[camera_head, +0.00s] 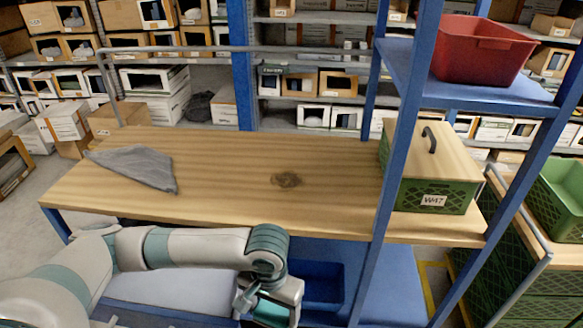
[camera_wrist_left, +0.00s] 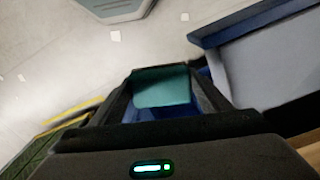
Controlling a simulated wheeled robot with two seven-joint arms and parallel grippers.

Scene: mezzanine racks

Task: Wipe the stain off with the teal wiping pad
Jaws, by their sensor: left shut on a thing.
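A dark brown stain (camera_head: 287,180) lies on the middle of the wooden tabletop (camera_head: 230,150). My left gripper (camera_head: 266,308) is low at the near side of the table, in front of its edge and below the top, apart from the stain. It is shut on the teal wiping pad (camera_head: 270,311). In the left wrist view the pad (camera_wrist_left: 162,88) shows between the two dark fingers of the gripper (camera_wrist_left: 165,95). Part of the pad is hidden by the gripper. My right gripper is not in view.
A grey cloth (camera_head: 137,166) lies on the table's left. A green crate with a wooden lid (camera_head: 432,182) stands at the right, behind a blue rack post (camera_head: 398,150). A blue bin (camera_head: 322,284) is below the tabletop. A red bin (camera_head: 482,48) sits on the blue shelf.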

